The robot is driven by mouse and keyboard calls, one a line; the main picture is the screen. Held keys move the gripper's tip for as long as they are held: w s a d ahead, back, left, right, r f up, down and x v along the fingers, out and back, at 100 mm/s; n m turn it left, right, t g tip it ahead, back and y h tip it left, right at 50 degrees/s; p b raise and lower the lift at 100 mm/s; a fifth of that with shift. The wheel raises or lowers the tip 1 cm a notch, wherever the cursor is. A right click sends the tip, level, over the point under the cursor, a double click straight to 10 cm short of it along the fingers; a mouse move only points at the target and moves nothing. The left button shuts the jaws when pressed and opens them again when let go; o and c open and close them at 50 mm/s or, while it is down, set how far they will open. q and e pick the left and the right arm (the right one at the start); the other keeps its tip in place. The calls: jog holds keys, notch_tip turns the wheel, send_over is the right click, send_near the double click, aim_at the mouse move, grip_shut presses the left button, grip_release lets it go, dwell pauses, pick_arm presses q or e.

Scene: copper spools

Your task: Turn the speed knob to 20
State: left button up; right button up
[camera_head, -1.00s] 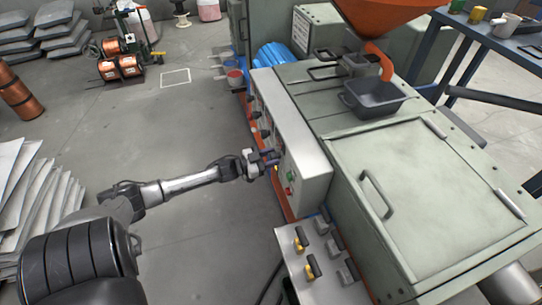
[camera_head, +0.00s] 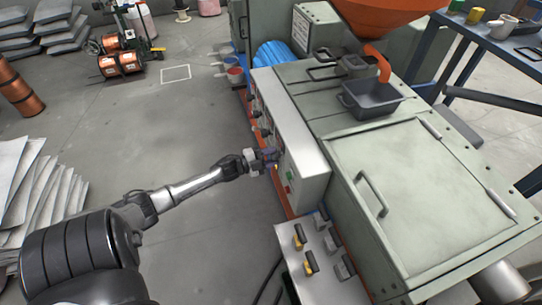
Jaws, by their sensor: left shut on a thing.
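A light grey control panel (camera_head: 303,150) runs along the left side of the green machine (camera_head: 430,185). Its front face carries small knobs and buttons, seen at a steep angle. My left gripper (camera_head: 272,156) is at the panel's front face, shut on a small knob there. The knob is mostly hidden by the fingers, and its pointer and scale cannot be read. My right gripper is not in view.
A lower box with yellow-and-black levers (camera_head: 311,264) stands in front of the panel. A grey tray (camera_head: 370,100) sits on the machine under an orange hopper (camera_head: 390,12). Grey sheets (camera_head: 38,195) stand at the left. The floor between is clear.

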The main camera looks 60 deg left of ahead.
pick_arm(q)
jog(key=shift+m, duration=0.6)
jog(key=o, duration=0.9)
jog(key=s+a, duration=0.1)
jog(key=s, duration=0.3)
jog(key=s+p, duration=0.1)
jog(key=s, duration=0.4)
jog(key=s+a+p, duration=0.1)
jog(key=s, duration=0.3)
jog(key=shift+s+a+f, duration=0.2)
jog(key=shift+s+a, duration=0.1)
jog(key=shift+a, duration=0.05)
